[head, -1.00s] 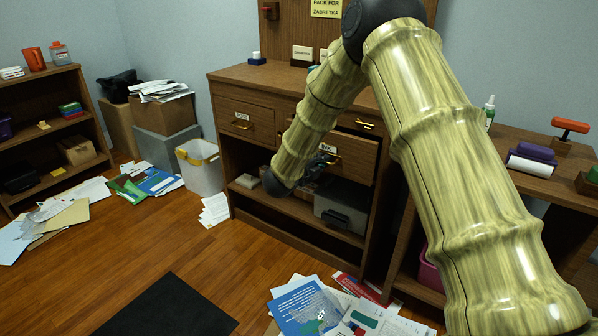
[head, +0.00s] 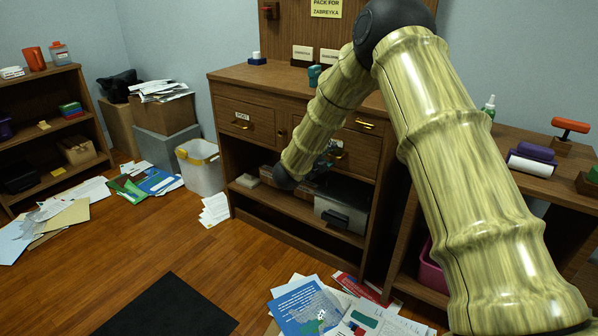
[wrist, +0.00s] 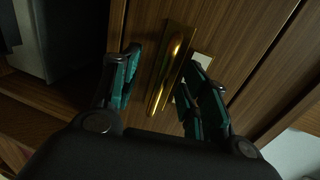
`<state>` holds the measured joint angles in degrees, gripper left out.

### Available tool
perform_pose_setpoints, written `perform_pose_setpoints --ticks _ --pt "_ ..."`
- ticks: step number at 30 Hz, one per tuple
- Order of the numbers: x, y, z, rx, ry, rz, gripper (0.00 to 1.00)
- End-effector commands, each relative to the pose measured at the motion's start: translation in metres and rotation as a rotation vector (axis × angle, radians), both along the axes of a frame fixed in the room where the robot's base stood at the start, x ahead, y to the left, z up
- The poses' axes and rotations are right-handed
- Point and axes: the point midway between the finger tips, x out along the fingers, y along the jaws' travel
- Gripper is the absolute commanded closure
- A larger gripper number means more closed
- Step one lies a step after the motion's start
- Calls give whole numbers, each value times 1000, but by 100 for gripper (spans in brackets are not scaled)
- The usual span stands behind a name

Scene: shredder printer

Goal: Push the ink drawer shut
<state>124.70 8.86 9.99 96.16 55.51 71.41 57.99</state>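In the head view the gripper (head: 331,158) is mostly behind my forearm. The drawer's wood front (wrist: 225,35) fills much of the wrist view.
The post drawer (head: 233,121) is at the left of the cabinet (head: 250,73). A grey and black machine (head: 342,203) stands on the shelf below. A white bin (head: 201,171) and scattered papers (head: 305,305) lie around.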

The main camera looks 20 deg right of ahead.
Motion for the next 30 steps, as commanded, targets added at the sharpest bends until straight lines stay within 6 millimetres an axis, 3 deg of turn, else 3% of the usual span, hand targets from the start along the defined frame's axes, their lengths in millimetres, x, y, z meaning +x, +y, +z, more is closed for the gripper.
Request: perform_pose_setpoints --ticks 11,30 --pt "-3 3 1 -1 1 0 55" --pt "-26 33 9 0 0 0 55"
